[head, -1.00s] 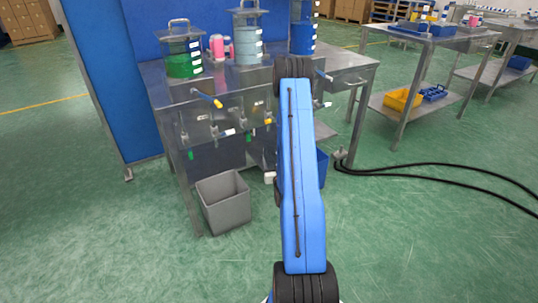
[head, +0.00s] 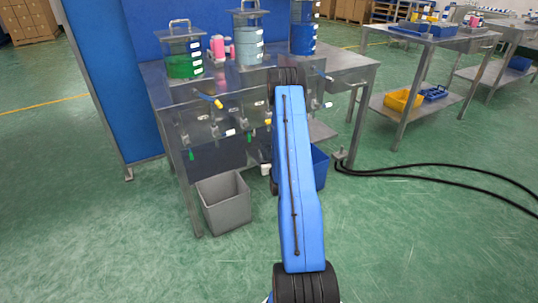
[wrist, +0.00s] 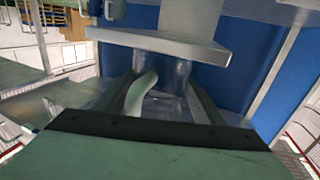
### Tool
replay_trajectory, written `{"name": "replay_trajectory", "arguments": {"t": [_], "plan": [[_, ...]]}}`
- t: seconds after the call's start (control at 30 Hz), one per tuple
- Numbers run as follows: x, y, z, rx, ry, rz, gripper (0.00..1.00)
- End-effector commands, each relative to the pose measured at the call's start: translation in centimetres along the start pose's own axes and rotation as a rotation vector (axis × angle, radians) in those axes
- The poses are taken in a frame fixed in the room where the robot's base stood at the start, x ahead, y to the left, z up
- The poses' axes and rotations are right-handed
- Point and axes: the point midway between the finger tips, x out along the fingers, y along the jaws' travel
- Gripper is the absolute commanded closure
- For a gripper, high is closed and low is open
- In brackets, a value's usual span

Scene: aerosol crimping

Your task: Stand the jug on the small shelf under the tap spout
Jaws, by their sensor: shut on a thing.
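My gripper (wrist: 163,98) shows in the wrist view, its two dark fingers shut on the jug. The jug's pale curved handle (wrist: 141,93) rises between the fingers; its body is hard to make out. In the head view a small white part, likely of the jug (head: 265,169), shows left of my arm, low in front of the bench; my arm hides the gripper. A grey metal plate (wrist: 160,44), perhaps the small shelf, crosses the wrist view beyond the handle. Several taps, one with a yellow lever (head: 218,102), line the bench front. I cannot tell which spout is meant.
The steel bench (head: 162,92) carries tanks of green (head: 184,66), pale (head: 248,46) and blue (head: 302,40) liquid. A grey bin (head: 222,202) and a blue bin (head: 320,167) stand low by it. Black cables (head: 420,166) lie right; the floor in front is clear.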

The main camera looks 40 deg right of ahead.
Motion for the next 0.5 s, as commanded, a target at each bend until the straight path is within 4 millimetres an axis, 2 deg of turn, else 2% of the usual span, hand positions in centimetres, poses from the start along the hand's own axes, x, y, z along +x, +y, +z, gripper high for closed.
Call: {"name": "replay_trajectory", "arguments": {"t": [0.4,0.43,0.5], "plan": [[-0.01,0.00,0.58,0.000,0.000,0.000,0.64],[-0.01,0.00,0.53,0.000,0.000,0.000,0.30],[-0.01,-0.01,0.51,0.000,0.000,0.000,0.19]]}}
